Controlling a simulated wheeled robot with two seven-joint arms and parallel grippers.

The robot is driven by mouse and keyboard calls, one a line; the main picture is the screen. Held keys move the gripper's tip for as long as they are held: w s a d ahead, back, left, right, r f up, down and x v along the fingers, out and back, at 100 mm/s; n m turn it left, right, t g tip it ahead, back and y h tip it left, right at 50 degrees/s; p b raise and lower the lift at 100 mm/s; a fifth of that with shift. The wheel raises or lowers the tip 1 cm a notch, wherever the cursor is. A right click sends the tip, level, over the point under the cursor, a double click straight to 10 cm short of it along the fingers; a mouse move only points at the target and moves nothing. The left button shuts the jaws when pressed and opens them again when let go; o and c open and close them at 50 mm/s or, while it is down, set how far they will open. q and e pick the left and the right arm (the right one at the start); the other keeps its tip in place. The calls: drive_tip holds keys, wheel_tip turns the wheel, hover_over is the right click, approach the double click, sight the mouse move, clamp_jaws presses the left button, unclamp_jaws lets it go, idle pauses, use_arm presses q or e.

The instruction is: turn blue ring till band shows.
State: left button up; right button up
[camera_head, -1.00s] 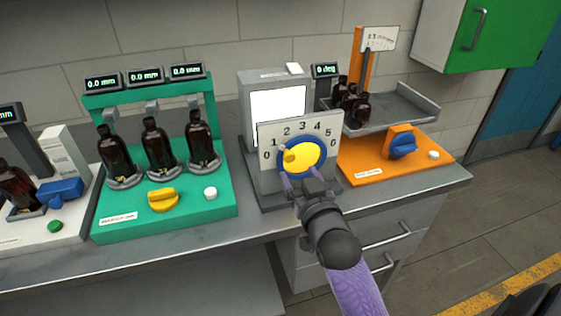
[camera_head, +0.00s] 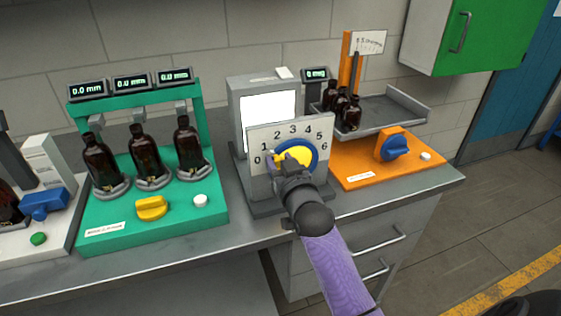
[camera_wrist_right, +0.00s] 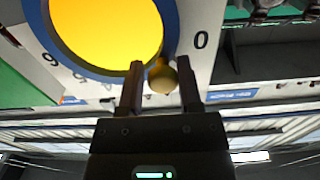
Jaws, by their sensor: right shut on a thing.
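The blue ring (camera_head: 314,160) surrounds a yellow disc (camera_head: 297,155) on a grey plate numbered 0 to 6 (camera_head: 318,127). In the right wrist view the ring (camera_wrist_right: 172,22) and yellow disc (camera_wrist_right: 105,25) fill the upper left. My right gripper (camera_head: 278,163) is at the ring's lower left, near the 0 mark. In the wrist view its fingers (camera_wrist_right: 160,75) are on either side of a small brass-yellow knob (camera_wrist_right: 162,79), shut on it. The gripper hides part of the ring. The white screen (camera_head: 268,107) behind the plate looks blank. My left gripper is out of view.
A green stand (camera_head: 100,231) with three amber bottles and a yellow knob (camera_head: 151,208) is to the left. An orange stand (camera_head: 353,176) with a blue knob (camera_head: 392,147) and bottles on a grey tray (camera_head: 405,99) is to the right.

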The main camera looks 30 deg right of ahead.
drive_tip(key=shift+r, duration=0.3)
clamp_jaws()
drive_tip(key=shift+d+r+m+p, duration=0.2)
drive_tip(key=shift+r+m+p, duration=0.3)
drive_tip(key=shift+p, duration=0.5)
drive_tip(key=m+p, duration=0.1)
drive_tip(key=d+m+p, duration=0.1)
drive_tip(key=m+p, duration=0.1)
drive_tip(key=shift+s+r, duration=0.15)
drive_tip(key=shift+r, duration=0.25)
drive_tip(key=shift+d+m, duration=0.2)
drive_tip(key=shift+m, duration=0.2)
drive_tip(key=shift+f, duration=0.2)
drive_tip(key=o, duration=1)
unclamp_jaws()
drive_tip(key=shift+c, duration=0.2)
drive_tip(key=shift+s+f, duration=0.1)
